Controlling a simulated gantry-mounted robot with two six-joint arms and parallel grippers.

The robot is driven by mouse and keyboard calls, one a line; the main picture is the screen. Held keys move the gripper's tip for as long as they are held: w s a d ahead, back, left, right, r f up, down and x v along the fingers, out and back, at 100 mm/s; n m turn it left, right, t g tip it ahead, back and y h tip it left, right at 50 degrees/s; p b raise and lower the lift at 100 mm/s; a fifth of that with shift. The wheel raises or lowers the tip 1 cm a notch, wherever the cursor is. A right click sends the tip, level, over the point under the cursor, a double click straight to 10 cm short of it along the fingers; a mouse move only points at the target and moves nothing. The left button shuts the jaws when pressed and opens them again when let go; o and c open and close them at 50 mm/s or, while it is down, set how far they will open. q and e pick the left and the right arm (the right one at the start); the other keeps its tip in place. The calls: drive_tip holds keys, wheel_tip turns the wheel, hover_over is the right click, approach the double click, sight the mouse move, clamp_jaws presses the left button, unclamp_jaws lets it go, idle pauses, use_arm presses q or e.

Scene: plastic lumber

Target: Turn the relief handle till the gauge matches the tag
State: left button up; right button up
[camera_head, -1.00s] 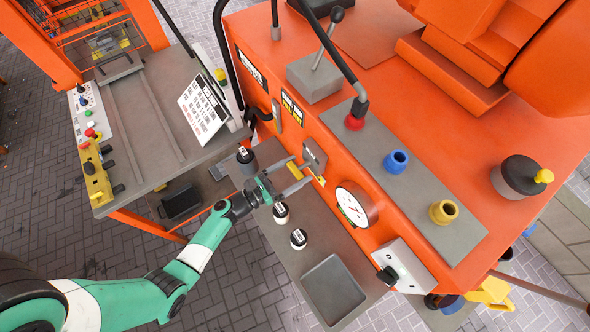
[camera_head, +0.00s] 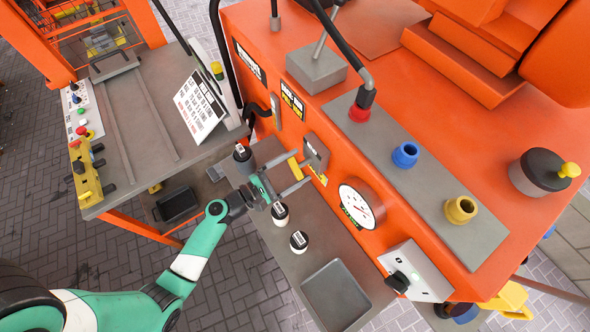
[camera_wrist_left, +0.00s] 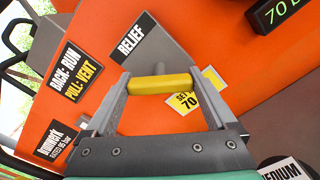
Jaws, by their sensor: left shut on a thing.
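My left gripper (camera_head: 300,175) reaches the front of the orange machine. In the left wrist view its fingers (camera_wrist_left: 161,86) are shut on the yellow bar of the relief handle (camera_wrist_left: 160,82), one fingertip at each end. The grey plate behind it reads RELIEF (camera_wrist_left: 150,45). The yellow-and-white tag (camera_wrist_left: 190,101) beside the handle shows "SE" and "70", partly hidden by a finger. A dark readout (camera_wrist_left: 280,14), cut off by the frame, shows green "70 b". The round white gauge (camera_head: 357,204) is right of the gripper; its needle is too small to read. My right gripper is out of view.
A grey shelf (camera_head: 283,246) under the gripper holds several dark, labelled knobs or bottles (camera_head: 281,211) and a tray (camera_head: 336,297). A black switch (camera_head: 398,281) juts out below the gauge. A printed board (camera_head: 200,104) stands on the left bench.

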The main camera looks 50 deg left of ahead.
use_arm(q)
drive_tip(key=m+b, duration=0.2)
drive_tip(key=m, duration=0.2)
drive_tip(key=shift+m, duration=0.4)
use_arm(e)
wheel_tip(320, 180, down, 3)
use_arm(q)
drive_tip(key=o, duration=1.1)
drive_tip(key=shift+c, duration=0.2)
